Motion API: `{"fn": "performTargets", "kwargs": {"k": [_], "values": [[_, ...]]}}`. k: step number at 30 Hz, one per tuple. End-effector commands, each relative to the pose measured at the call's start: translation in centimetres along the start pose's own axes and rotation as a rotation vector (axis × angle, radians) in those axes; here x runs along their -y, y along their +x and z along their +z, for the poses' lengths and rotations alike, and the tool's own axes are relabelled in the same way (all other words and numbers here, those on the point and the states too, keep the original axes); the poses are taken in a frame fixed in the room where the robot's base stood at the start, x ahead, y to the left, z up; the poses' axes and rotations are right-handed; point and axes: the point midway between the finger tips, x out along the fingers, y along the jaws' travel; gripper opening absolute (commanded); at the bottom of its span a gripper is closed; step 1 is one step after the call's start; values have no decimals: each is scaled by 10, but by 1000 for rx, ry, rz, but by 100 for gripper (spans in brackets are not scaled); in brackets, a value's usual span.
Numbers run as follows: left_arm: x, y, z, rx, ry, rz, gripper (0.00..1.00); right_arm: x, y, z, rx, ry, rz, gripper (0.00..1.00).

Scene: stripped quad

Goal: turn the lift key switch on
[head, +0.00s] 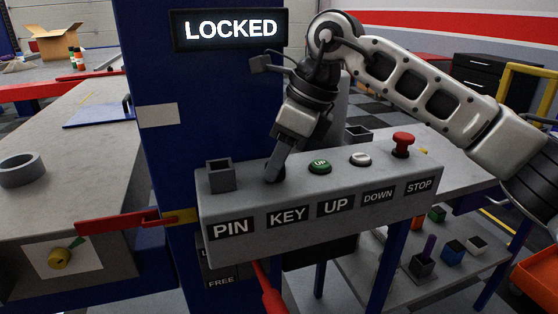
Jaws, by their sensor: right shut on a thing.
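The grey control box (305,228) carries the labels PIN, KEY (288,216), UP, DOWN and STOP. The lit sign (230,29) above it reads LOCKED. My right gripper (276,168) points down on the box top behind the KEY label. It is shut on the key switch, whose small dark part (274,177) shows at the fingertips. The fingers hide most of the switch, so I cannot tell which way the key is turned. My left gripper is not in view.
A square grey socket (221,176) stands left of the gripper. The green UP button (320,167), grey DOWN button (360,159) and red STOP button (403,144) sit to the right. The blue column (182,160) rises behind. A red bar (115,221) lies at left.

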Motion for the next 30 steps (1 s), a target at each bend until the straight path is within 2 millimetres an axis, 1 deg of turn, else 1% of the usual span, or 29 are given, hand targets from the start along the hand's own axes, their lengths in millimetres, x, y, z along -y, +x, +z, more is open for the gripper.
{"fn": "performTargets", "kwargs": {"k": [18,24,30], "values": [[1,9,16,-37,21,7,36,-3,2,1,3,515,-221,8],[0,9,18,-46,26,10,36,-4,1,2,4,658,-279,8],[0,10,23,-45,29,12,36,-4,0,2,4,760,-319,8]]}}
